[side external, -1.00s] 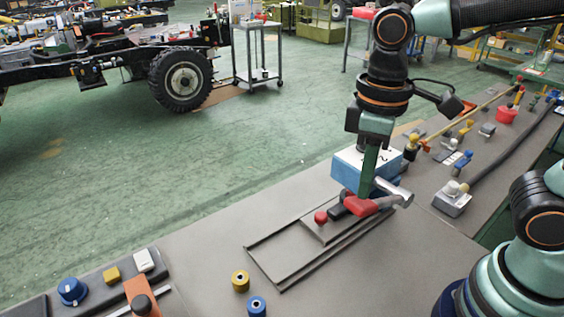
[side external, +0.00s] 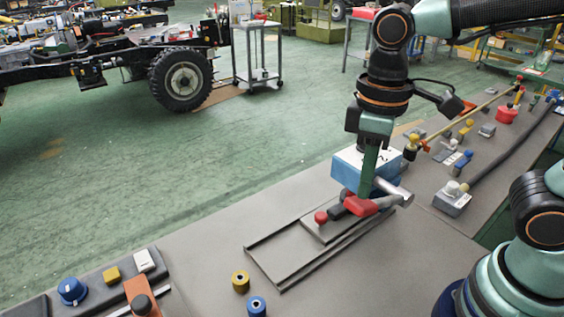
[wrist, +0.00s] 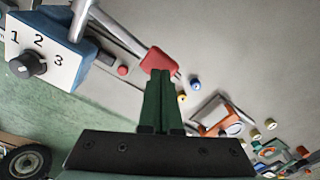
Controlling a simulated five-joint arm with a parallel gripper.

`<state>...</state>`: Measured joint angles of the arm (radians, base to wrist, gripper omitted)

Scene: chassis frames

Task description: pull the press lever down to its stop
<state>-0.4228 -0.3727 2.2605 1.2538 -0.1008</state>
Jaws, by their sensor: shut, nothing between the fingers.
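A flat red paddle (side external: 361,206) sits at the end of a metal bar (side external: 394,192) beside a blue box (side external: 350,172); I take it for the press lever's handle. My gripper (side external: 367,193) points down with its green fingers shut and empty. Its tips are at the red paddle, touching or very close to it. In the wrist view the paddle (wrist: 159,60) lies just beyond the shut fingertips (wrist: 158,74). The fingers hide part of the paddle, and how far the lever sits from its stop cannot be told.
The blue box carries a numbered dial (wrist: 30,64). A red knob (side external: 321,217) sits on a plate in a grey track (side external: 270,262). Yellow (side external: 240,281) and blue (side external: 256,306) spools stand in front. Other controls (side external: 454,198) lie to the right. The bench at the left middle is clear.

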